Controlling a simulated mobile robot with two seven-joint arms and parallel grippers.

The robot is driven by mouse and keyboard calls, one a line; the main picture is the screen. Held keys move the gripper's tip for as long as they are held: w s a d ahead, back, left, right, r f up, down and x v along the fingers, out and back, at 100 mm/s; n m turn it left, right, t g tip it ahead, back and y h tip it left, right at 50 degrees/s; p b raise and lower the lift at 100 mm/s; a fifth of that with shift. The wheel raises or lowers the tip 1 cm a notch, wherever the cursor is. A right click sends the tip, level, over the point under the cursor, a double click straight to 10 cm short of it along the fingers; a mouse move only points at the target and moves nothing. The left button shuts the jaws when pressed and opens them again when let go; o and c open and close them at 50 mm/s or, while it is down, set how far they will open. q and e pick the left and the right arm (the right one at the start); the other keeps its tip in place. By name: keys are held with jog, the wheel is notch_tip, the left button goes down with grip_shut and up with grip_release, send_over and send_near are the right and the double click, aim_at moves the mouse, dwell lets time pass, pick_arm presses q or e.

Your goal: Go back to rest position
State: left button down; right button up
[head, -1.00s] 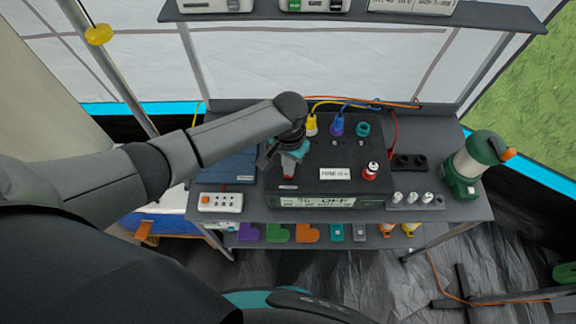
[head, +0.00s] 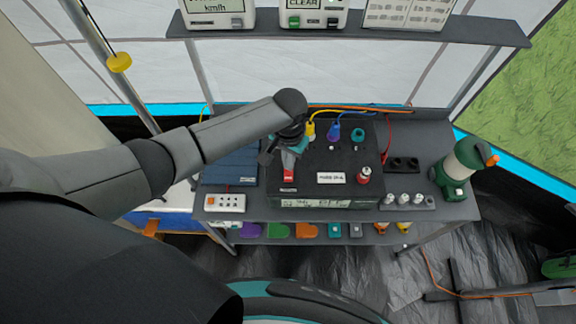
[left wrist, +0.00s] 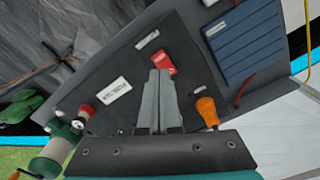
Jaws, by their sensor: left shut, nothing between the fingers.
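My left arm reaches in from the left in the head view, with its gripper (head: 289,160) over the left part of a black box with plugs (head: 330,158). In the left wrist view the gripper's two grey fingers (left wrist: 158,80) are together with nothing between them. Their tips point at a red part (left wrist: 164,63) on the box, which shows partly under the gripper in the head view (head: 289,174). I cannot tell whether the fingertips touch it. My right gripper is not in view.
The box stands on a grey table (head: 455,212), with a white socket block (head: 225,202) and blue panel (head: 231,165) at its left. A shelf (head: 350,33) with displays runs above. Coloured shapes lie on the lower shelf.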

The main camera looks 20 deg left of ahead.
pick_arm(q)
jog(key=shift+r+p, duration=0.55)
jog(key=shift+r, duration=0.1)
